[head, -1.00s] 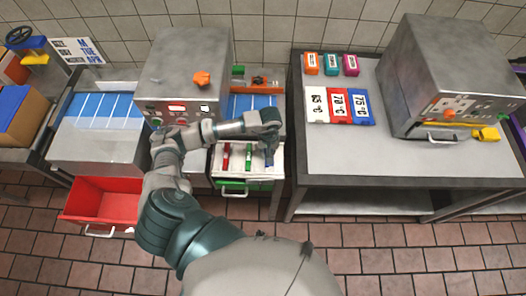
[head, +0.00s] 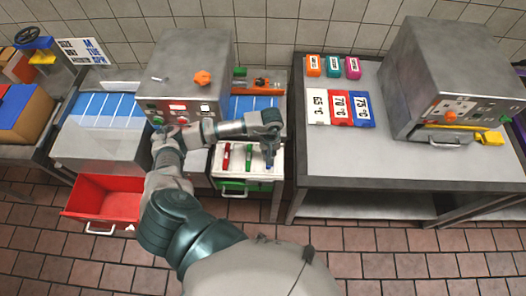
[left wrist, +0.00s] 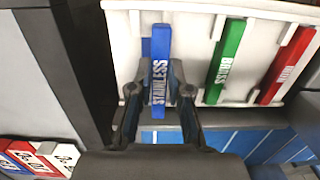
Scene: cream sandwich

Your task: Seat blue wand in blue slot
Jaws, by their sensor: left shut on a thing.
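The blue wand, marked STAINLESS (left wrist: 160,70), is held between the fingers of my left gripper (left wrist: 158,95) in the left wrist view. In the head view my left gripper (head: 269,143) is over the right part of the white tray (head: 249,172), and the blue wand (head: 269,160) points down below it. A blue patch (left wrist: 146,47), perhaps the blue slot, shows just beside the wand and is partly hidden by it. I cannot tell whether the wand touches the tray. The green wand (left wrist: 227,62) and red wand (left wrist: 287,66) lie in the tray. My right gripper is not in view.
A steel machine (head: 186,75) stands behind my arm. An open red drawer (head: 103,196) is at left, and a green drawer (head: 240,186) sits below the tray. The grey table (head: 330,160) at right holds labelled blocks (head: 341,108) and another steel machine (head: 455,75).

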